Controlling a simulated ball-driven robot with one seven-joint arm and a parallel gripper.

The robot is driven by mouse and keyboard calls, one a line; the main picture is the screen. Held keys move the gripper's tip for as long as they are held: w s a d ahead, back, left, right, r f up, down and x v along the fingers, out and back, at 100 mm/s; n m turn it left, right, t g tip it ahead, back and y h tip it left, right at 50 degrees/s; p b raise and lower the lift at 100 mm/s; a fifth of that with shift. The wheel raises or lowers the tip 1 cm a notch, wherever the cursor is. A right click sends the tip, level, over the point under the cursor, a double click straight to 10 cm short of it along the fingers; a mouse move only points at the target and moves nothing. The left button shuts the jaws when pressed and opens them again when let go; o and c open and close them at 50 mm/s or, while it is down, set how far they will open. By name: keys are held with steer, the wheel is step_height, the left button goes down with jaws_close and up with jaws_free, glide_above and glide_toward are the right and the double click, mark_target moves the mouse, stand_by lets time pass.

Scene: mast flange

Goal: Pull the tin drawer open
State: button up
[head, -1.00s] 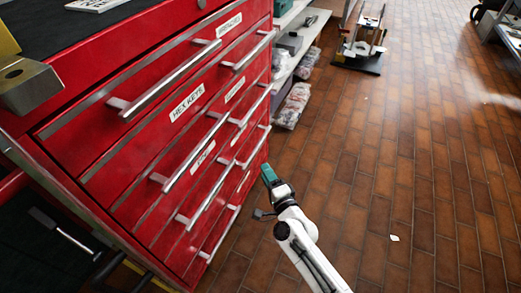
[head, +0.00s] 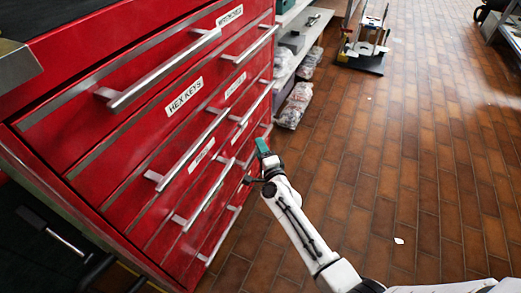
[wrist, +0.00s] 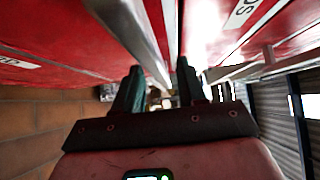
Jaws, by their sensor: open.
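The red drawer cabinet (head: 120,140) fills the left of the head view, its drawers shut and fitted with silver bar handles. One label reads HEX KEYS (head: 185,96); the smaller ones are blurred, so I cannot tell which drawer is the tin one. My gripper (head: 262,147), with teal fingers, is beside the cabinet's far lower drawers. In the wrist view my gripper (wrist: 158,85) is open, its fingers pointing along the red drawer fronts. A silver bar (wrist: 125,30) runs from the top towards the gap between the fingers. I cannot tell whether they touch it.
Shelves (head: 296,50) with wrapped packages (head: 294,106) stand beyond the cabinet. A small wheeled stand (head: 364,48) is on the floor farther back. The brown tiled floor (head: 400,160) to the right is mostly clear, with a small white scrap (head: 399,241).

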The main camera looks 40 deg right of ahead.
steer(key=shift+c, duration=0.3)
jaws_close()
stand_by(0.5)
